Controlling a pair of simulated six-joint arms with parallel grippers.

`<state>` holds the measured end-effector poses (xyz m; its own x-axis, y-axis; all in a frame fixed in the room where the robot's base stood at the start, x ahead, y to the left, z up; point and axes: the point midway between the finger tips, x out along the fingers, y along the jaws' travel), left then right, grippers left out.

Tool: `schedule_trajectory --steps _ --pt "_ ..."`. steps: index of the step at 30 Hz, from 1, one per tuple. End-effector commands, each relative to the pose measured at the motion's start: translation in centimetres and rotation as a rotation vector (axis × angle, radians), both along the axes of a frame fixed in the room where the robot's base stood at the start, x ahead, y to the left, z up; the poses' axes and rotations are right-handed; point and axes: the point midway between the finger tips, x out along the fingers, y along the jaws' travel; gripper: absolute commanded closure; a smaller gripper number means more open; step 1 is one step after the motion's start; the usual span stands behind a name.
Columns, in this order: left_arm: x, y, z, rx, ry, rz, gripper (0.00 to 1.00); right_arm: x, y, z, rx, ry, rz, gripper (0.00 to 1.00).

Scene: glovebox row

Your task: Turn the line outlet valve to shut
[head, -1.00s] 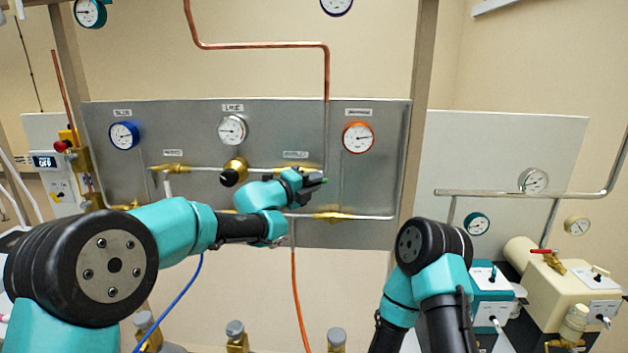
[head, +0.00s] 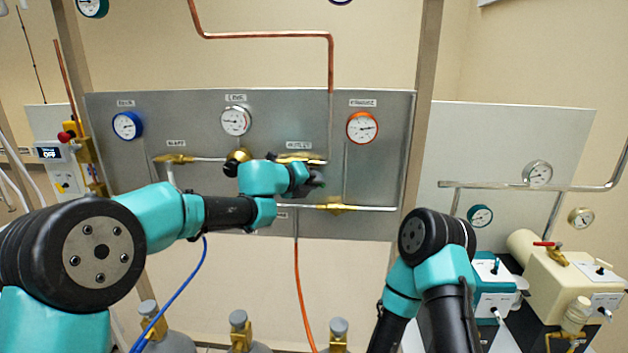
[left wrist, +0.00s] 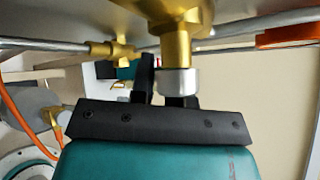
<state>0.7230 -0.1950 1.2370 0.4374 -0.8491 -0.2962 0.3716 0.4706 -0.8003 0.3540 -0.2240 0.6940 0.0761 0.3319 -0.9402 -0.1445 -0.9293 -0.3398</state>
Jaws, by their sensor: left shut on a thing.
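The outlet valve (head: 299,158) is a brass body on the steel panel, under the OUTLET label, in the pipe right of the line regulator. My left gripper (head: 315,181) is at the valve, just below its brass body. In the left wrist view the brass valve body (left wrist: 178,35) hangs down with a silver collar, and the black fingers (left wrist: 165,92) are close around its lower end. The left gripper is shut on the valve; the gripped part is mostly hidden. My right arm shows at the lower right, but its gripper is out of view.
The panel (head: 370,195) carries a blue-rimmed gauge (head: 127,125), a line gauge (head: 236,121) and an orange-rimmed gauge (head: 362,128). A lower pipe with a brass fitting (head: 336,203) runs beneath my gripper. An orange hose (head: 301,290) and blue hose (head: 180,290) hang below.

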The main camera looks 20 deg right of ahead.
Motion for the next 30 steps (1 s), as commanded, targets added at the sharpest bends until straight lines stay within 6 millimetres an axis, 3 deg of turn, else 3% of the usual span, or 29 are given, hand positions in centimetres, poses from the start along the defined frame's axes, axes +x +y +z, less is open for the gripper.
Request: schedule_trajectory --steps 11,12,19,30 --pt "0.01 0.03 -0.01 0.004 -0.001 0.0 1.0 0.0 0.0 0.0 0.0 0.0 0.0 0.57" --pt "0.01 0.04 -0.02 0.004 -0.001 0.0 0.81 0.0 0.0 0.0 0.0 0.0 0.0 0.57" --pt "0.01 0.02 -0.02 0.004 -0.001 0.0 0.59 0.0 0.0 0.0 0.0 0.0 0.0 0.57" --pt "-0.18 0.41 0.18 0.003 -0.002 0.0 0.59 0.0 0.0 0.0 0.0 0.0 0.0 0.57"
